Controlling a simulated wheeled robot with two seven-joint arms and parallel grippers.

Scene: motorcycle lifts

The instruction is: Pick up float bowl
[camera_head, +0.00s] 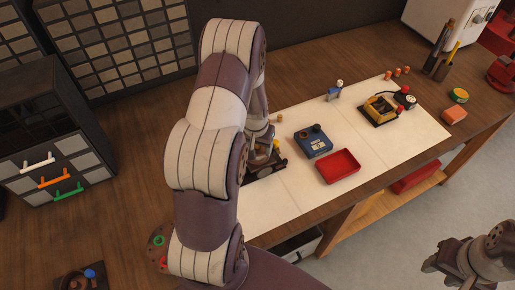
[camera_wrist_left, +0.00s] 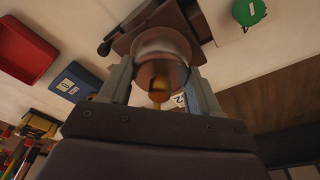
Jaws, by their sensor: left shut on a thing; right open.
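The float bowl (camera_wrist_left: 163,50) is a rounded, coppery metal cup with a brass-coloured stub beneath it, seen in the left wrist view. My left gripper (camera_wrist_left: 160,72) is shut on it, with one finger on each side. A brown block-like part lies just behind the bowl; I cannot tell whether they touch. In the head view my left gripper (camera_head: 264,142) is over the left part of the white mat, and my own arm hides most of it and the bowl. My right gripper (camera_head: 436,276) is open and empty at the bottom right, over the floor, away from the bench.
The pale mat (camera_head: 285,205) holds a blue box (camera_head: 313,141), a red tray (camera_head: 338,166) and a yellow-framed part (camera_head: 379,110). A drawer cabinet (camera_head: 50,140) stands at the left. A green round item (camera_wrist_left: 249,11) shows in the wrist view.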

